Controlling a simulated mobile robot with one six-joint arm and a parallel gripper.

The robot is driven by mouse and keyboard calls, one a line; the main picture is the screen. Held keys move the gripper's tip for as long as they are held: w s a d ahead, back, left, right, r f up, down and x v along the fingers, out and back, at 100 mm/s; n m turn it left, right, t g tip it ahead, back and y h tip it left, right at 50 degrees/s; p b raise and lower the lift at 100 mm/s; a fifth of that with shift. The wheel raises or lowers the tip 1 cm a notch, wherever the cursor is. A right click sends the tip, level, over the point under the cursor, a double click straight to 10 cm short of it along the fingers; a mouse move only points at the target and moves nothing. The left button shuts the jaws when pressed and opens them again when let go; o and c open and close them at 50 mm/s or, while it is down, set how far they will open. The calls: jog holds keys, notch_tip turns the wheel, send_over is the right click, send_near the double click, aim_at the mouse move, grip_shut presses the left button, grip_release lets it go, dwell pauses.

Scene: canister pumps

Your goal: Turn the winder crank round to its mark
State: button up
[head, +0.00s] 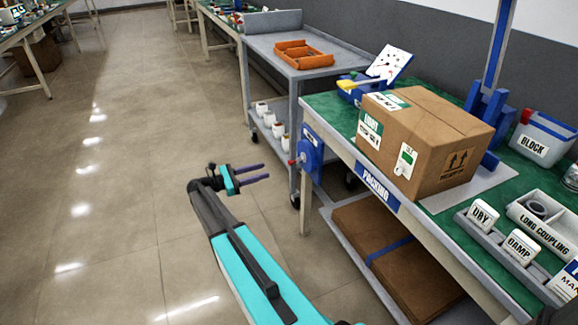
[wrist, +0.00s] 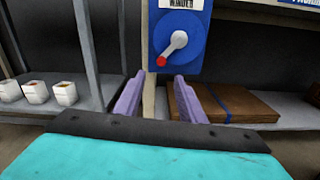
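The winder is a blue plate (wrist: 180,45) with a "WINDER" label, fixed at the end of the packing bench; it also shows in the head view (head: 311,148). Its grey crank (wrist: 174,48) points down and to the left, with a red knob (wrist: 161,61) at its tip. The red knob also shows in the head view (head: 292,162). I cannot make out the mark. My gripper (head: 268,172) has its two purple fingers apart, with nothing between them. In the wrist view the gripper (wrist: 160,84) is short of the crank and below it, not touching.
The packing bench (head: 350,153) carries a cardboard box (head: 425,140), with flat cardboard (head: 390,250) on its lower shelf. A grey cart (head: 290,60) with an orange tray (head: 303,54) stands behind my gripper. Open floor (head: 120,180) lies to the left.

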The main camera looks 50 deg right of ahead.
aim_at(290, 162)
jog(key=b+x, duration=0.2)
jog(key=x, duration=1.1)
jog(key=shift+s+d, duration=0.15)
jog(key=shift+d, duration=0.25)
grip_shut()
jog(key=shift+s+a, duration=0.1)
jog(key=shift+a, duration=0.2)
jog(key=shift+w+d+r, duration=0.15)
jog(key=shift+w+d, duration=0.05)
jog(key=shift+d, duration=0.1)
